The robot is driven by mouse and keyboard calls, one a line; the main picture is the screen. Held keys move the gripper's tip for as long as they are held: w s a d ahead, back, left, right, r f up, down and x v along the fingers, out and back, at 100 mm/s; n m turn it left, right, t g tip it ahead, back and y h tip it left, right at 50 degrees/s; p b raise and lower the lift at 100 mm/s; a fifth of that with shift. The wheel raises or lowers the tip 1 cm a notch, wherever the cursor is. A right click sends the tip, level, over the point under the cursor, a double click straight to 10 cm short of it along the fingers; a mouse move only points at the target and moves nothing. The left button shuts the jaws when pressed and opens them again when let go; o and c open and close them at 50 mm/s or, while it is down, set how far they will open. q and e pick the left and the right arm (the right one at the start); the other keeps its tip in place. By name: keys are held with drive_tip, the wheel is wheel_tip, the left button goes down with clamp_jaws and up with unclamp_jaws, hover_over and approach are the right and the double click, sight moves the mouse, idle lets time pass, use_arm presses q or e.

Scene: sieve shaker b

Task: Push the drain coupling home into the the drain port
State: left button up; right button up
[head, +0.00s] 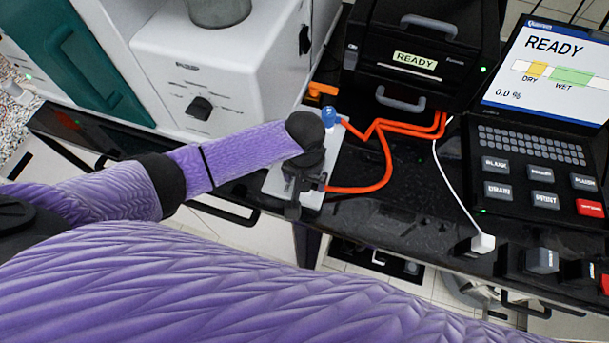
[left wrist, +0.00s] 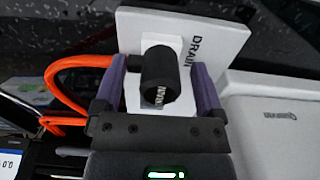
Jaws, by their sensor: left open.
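A white plate marked DRAIN (left wrist: 215,35) shows in the left wrist view, and the white panel (head: 276,183) shows in the head view under my gripper. A short black cylinder (left wrist: 160,72), which looks like the drain coupling, stands at a white block on the plate. How deep it sits in the port cannot be told. My left gripper (left wrist: 160,82) has its two purple fingers apart, one on each side of the cylinder, with gaps on both sides. In the head view the left gripper (head: 304,185) hides the coupling. My right gripper is in neither view.
Orange hoses (head: 388,150) run from the panel to the black unit (head: 420,60) reading READY. A blue fitting (head: 329,116) sits at the panel's back end. A white machine (head: 215,70) stands left, a READY console (head: 540,120) right. The black bench (head: 415,215) between is partly clear.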

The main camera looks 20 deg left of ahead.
use_arm(q)
wheel_tip(320, 180, up, 10)
drive_tip(key=p, duration=0.3)
drive_tip(key=shift+f, duration=0.1)
